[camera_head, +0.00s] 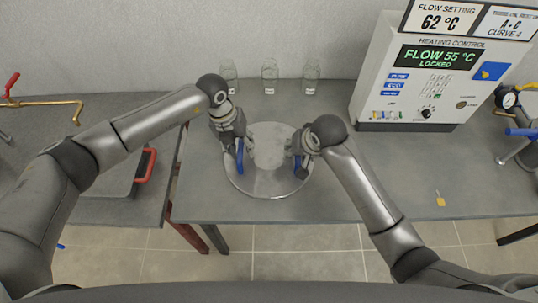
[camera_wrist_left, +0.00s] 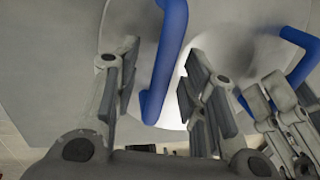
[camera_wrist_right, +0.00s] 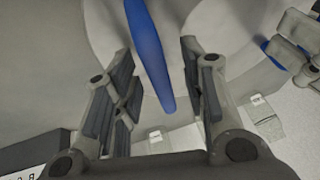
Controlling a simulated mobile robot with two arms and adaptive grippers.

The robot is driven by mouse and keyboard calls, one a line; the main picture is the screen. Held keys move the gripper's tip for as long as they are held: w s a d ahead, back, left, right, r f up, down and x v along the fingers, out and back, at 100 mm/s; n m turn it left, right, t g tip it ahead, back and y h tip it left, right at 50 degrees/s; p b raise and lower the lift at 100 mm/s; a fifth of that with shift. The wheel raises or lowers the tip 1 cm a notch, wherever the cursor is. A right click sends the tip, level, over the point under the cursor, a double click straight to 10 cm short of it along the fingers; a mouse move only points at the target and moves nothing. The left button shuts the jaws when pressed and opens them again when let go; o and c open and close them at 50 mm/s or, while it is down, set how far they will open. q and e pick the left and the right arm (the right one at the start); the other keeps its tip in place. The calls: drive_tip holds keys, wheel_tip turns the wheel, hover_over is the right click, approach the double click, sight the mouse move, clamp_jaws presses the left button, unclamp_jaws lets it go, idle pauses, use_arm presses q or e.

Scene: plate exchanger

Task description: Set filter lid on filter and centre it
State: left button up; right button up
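A round metal piece, the filter with its lid (camera_head: 268,188), stands on the table; I cannot tell where lid and filter part. A blue handle (camera_head: 240,158) is on its left side and another (camera_head: 298,165) on its right. My left gripper (camera_head: 237,146) is at the left handle. In the left wrist view that handle (camera_wrist_left: 166,60) lies between my open fingers (camera_wrist_left: 160,85), with gaps beside it. My right gripper (camera_head: 299,158) is at the right handle. In the right wrist view that handle (camera_wrist_right: 149,55) lies between my open fingers (camera_wrist_right: 160,80), also with gaps.
Several glass bottles (camera_head: 270,76) stand along the back wall. A heating control box (camera_head: 440,85) stands back right. A small yellow tag (camera_head: 440,199) lies on the right of the table. A side table with a red handle (camera_head: 146,166) is at the left. The table's front right is mostly clear.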

use_arm(q)
drive_tip(key=shift+f, duration=0.15)
use_arm(e)
drive_tip(key=shift+f, duration=0.1)
use_arm(q)
clamp_jaws()
use_arm(e)
clamp_jaws()
use_arm(q)
drive_tip(key=shift+w+r, duration=0.1)
drive_tip(key=shift+r, duration=0.15)
use_arm(e)
drive_tip(key=shift+w+r, duration=0.15)
drive_tip(key=shift+r, duration=0.1)
